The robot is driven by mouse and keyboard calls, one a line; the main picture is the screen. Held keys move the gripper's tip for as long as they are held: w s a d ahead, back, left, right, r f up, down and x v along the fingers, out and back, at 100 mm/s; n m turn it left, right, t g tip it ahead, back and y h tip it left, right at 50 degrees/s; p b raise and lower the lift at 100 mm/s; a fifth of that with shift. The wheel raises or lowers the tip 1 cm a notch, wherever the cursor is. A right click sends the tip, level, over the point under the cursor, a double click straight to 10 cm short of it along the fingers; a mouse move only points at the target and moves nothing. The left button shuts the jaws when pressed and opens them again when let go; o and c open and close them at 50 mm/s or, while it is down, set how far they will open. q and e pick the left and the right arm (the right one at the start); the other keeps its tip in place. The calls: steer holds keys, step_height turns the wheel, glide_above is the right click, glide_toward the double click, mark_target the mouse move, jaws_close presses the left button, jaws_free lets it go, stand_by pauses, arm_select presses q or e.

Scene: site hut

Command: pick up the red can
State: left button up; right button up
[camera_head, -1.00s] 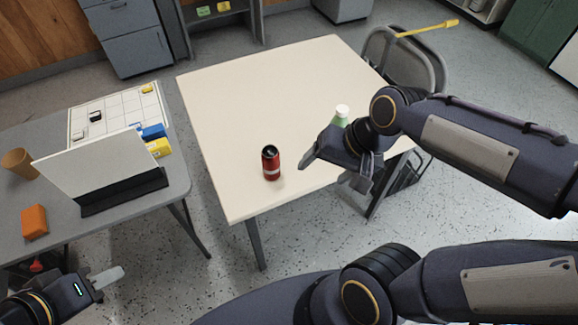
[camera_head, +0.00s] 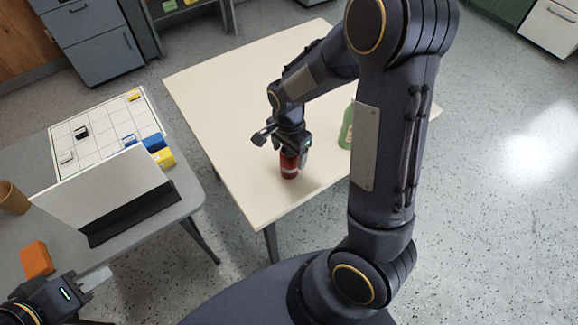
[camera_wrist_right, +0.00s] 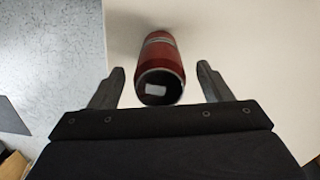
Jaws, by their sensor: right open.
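The red can (camera_head: 289,168) stands on the cream table (camera_head: 225,120), close to its front edge. My right gripper (camera_head: 283,148) is over the can and hides its upper part in the head view. In the right wrist view the can (camera_wrist_right: 160,67) lies between the two open fingers (camera_wrist_right: 160,88), with a gap on each side. My left gripper (camera_head: 95,279) is low at the left, away from the can. Its fingers show only from the side, so its opening is unclear.
A green bottle (camera_head: 346,128) stands right of the can, partly behind my right arm. On the grey desk (camera_head: 185,200) at the left are a white panel (camera_head: 100,190), an orange block (camera_head: 37,260) and a brown cup (camera_head: 12,197). The table's back left is clear.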

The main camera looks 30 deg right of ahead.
step_height(320, 180, down, 2)
steer(key=shift+f, duration=0.1)
steer(key=c, duration=1.3)
